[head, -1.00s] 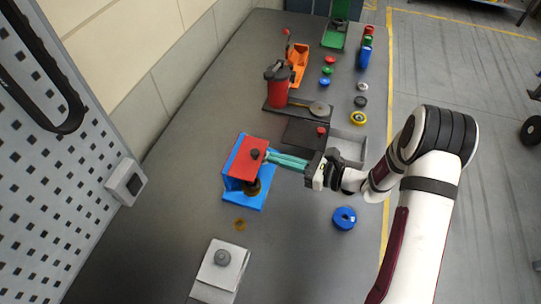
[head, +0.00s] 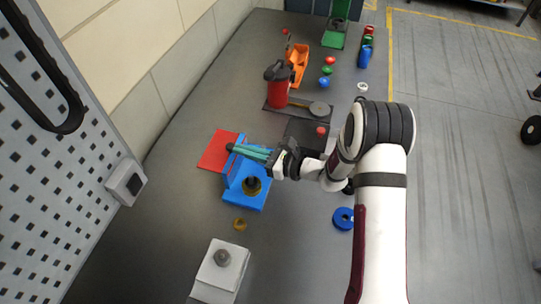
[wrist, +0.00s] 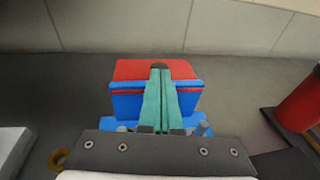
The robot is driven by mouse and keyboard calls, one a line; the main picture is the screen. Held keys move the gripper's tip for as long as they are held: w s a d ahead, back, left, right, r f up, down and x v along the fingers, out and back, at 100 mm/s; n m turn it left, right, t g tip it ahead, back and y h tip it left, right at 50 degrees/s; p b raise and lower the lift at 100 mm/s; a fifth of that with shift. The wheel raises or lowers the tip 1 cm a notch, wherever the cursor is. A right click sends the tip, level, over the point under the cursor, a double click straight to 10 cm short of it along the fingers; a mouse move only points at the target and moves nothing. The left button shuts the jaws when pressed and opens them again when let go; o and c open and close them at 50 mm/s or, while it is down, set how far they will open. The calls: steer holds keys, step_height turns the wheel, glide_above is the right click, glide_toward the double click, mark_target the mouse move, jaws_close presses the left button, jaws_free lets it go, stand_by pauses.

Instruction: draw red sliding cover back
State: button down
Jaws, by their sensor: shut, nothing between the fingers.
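The red sliding cover (head: 215,151) sticks out past the left back side of the blue housing (head: 247,199). It also shows in the wrist view (wrist: 130,70), behind the blue front edge (wrist: 125,105). The housing's front part is uncovered, and a round brass opening (head: 252,186) with a dark centre shows there. The cover's dark knob (head: 229,147) stands just beyond the tips of my gripper (head: 236,149). In the wrist view, my gripper's teal fingers (wrist: 160,76) lie side by side, shut and empty, with their tips at the knob (wrist: 159,66). I cannot tell whether they touch it.
A brass ring (head: 240,224) lies in front of the housing. A pale block with a grey knob (head: 220,270) stands nearer. A blue ring (head: 343,218) lies to the right. A red can (head: 277,93) stands behind. Bare table lies left of the cover.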

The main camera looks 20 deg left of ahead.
steer(key=shift+a, duration=0.3)
steer(key=v, duration=1.4)
steer(key=shift+d, duration=0.3)
